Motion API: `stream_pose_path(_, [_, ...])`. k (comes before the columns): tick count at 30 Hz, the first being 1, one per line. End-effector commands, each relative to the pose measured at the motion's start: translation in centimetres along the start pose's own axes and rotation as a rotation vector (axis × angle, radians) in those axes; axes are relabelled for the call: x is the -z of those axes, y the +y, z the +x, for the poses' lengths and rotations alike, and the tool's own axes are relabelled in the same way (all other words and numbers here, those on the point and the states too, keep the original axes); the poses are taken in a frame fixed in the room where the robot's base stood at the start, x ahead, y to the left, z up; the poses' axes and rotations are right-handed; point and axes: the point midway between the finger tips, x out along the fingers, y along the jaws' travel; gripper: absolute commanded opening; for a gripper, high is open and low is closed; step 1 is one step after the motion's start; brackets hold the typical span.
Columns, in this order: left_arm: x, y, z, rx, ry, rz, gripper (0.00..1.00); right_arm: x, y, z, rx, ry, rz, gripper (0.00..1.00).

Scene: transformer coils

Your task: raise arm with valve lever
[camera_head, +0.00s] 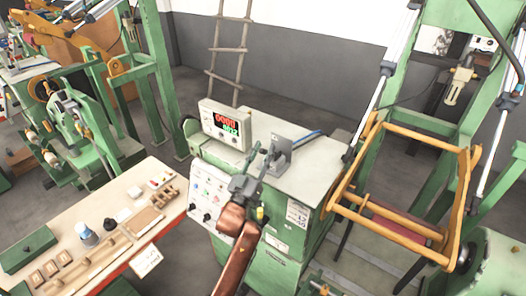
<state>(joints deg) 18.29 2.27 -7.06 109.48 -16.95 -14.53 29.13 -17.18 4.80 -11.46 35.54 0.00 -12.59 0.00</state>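The grey valve block with its lever (281,157) stands on top of the green control cabinet (305,165), with a blue hose leading off behind it. My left gripper (263,150) is at the valve's left side, reaching up from the bottom of the view. Its dark fingers look apart, with the tips close to the valve. I cannot tell whether they touch the lever, which is partly hidden by them. The orange arm frame (407,134) of the green machine hangs at the right, sloping down toward the front. My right gripper is not in view.
A display box (226,125) with red and green digits sits at the cabinet's back left, and a button panel (207,196) faces front. A workbench (150,190) with wooden blocks stands at left. A wooden ladder (230,50) leans on the back wall.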

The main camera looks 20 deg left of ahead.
Motion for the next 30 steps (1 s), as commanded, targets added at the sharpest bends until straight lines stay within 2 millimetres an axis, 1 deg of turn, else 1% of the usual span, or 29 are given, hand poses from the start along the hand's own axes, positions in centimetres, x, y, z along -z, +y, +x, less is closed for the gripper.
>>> stream_pose_path(1, [-0.01, 0.01, -0.01, 0.000, 0.000, 0.000, 0.25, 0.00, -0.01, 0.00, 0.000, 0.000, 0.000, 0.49])
stream_pose_path(2, [-0.01, 0.01, -0.01, 0.000, 0.000, 0.000, 0.23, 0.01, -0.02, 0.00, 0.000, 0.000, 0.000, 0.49])
stream_pose_path(12, [-0.01, 0.00, -0.03, 0.000, 0.000, 0.000, 0.00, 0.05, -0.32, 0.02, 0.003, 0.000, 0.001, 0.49])
stream_pose_path(19, [-0.02, 0.00, -0.03, 0.000, 0.000, 0.000, 0.00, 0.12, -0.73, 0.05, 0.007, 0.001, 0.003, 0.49])
stream_pose_path(30, [0.01, -0.01, 0.17, 0.000, -0.005, 0.001, 0.00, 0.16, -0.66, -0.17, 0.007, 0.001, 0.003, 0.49])
